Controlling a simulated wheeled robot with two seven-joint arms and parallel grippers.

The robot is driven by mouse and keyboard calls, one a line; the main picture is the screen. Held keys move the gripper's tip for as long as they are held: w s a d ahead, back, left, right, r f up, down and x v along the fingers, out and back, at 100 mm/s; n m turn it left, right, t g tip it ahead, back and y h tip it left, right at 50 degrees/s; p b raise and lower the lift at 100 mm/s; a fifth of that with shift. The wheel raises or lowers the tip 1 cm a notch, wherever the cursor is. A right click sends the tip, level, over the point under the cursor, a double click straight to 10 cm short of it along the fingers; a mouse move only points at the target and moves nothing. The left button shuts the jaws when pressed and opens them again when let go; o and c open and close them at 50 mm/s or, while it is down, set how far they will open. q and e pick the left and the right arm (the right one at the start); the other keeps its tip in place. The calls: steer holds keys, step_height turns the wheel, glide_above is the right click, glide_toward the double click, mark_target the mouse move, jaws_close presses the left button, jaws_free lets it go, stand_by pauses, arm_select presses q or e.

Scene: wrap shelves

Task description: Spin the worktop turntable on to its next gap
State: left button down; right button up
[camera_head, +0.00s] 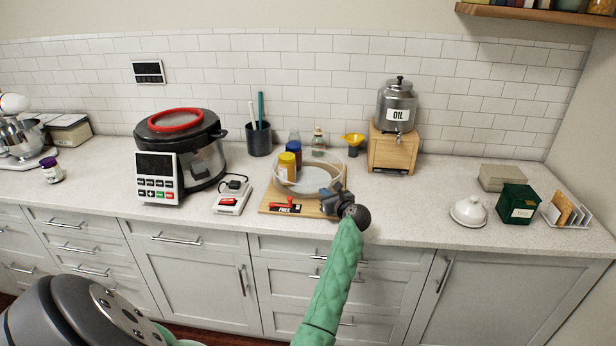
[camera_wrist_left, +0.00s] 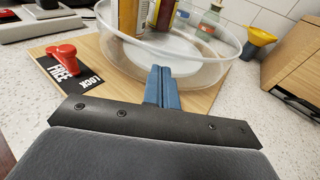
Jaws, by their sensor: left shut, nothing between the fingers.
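The turntable is a clear round tray (camera_head: 338,181) on a wooden board (camera_head: 268,199); its clear wall shows in the left wrist view (camera_wrist_left: 205,68). A red lever (camera_wrist_left: 62,51) sits on the board by the words FREE and LOCK, nearer FREE. My left gripper (camera_head: 334,192) is shut and empty at the tray's front right. Its blue fingertips (camera_wrist_left: 160,75) are close against the wall; contact is unclear. My right gripper is not in view.
A cooker (camera_head: 205,150) and a white switch box (camera_head: 232,197) stand left of the board. A yellow funnel (camera_head: 353,140) and an oil dispenser (camera_head: 397,105) on a wooden stand are behind and right. The counter right of the board is clear up to a white dome (camera_head: 468,211).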

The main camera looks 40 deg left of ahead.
arm_select(q)
steer(key=shift+d, duration=0.1)
steer(key=shift+s+f+v, duration=0.15)
steer(key=shift+v, duration=0.7)
steer(key=shift+s+f+v, duration=0.1)
steer(key=shift+v, duration=0.75)
